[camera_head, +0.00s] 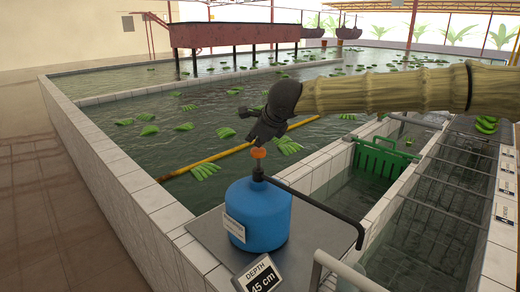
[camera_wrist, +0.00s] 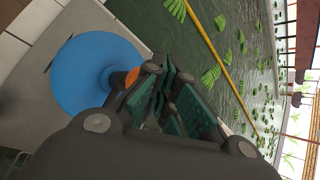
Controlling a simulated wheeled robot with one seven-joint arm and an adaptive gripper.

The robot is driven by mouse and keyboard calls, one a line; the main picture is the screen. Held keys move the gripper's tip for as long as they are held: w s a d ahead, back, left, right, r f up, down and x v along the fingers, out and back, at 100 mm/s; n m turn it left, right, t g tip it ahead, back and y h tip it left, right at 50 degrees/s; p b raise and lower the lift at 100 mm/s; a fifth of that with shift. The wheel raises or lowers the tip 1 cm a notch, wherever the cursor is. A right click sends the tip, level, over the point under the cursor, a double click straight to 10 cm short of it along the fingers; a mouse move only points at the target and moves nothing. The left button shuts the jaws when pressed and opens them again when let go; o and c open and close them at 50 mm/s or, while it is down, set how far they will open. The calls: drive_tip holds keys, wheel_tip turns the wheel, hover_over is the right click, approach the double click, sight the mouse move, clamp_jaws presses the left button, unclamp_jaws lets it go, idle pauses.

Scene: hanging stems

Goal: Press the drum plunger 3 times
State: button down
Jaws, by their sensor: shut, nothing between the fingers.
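A blue drum (camera_head: 258,215) stands on a grey plate at the corner of the tiled basin. Its orange plunger knob (camera_head: 259,153) sits on top, above a black neck with a bent black pipe (camera_head: 325,210) running to the right. My gripper (camera_head: 256,140) is shut and empty, with its tips just above or at the knob; I cannot tell if they touch. In the wrist view the drum (camera_wrist: 85,75) is at the left, and part of the orange knob (camera_wrist: 132,77) shows beside my gripper (camera_wrist: 165,85), which hides the rest.
A depth sign (camera_head: 260,277) stands in front of the drum. A wide water basin with floating green bunches (camera_head: 205,170) and a yellow boom (camera_head: 215,155) lies behind. A green gate (camera_head: 382,160) and narrow channels with metal bars are at the right.

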sight(256, 149)
drive_tip(key=shift+a, duration=0.15)
drive_tip(key=shift+w+a+f, duration=0.1)
drive_tip(key=shift+w+f, duration=0.45)
drive_tip(key=shift+w, duration=0.25)
drive_tip(key=shift+w+f, duration=0.1)
drive_tip(key=shift+s+d, duration=0.2)
drive_tip(key=shift+s, duration=0.15)
drive_tip(key=shift+w+a+f, duration=0.1)
drive_tip(key=shift+w+f, duration=0.35)
drive_tip(key=shift+f, duration=0.85)
drive_tip(key=shift+r, duration=0.1)
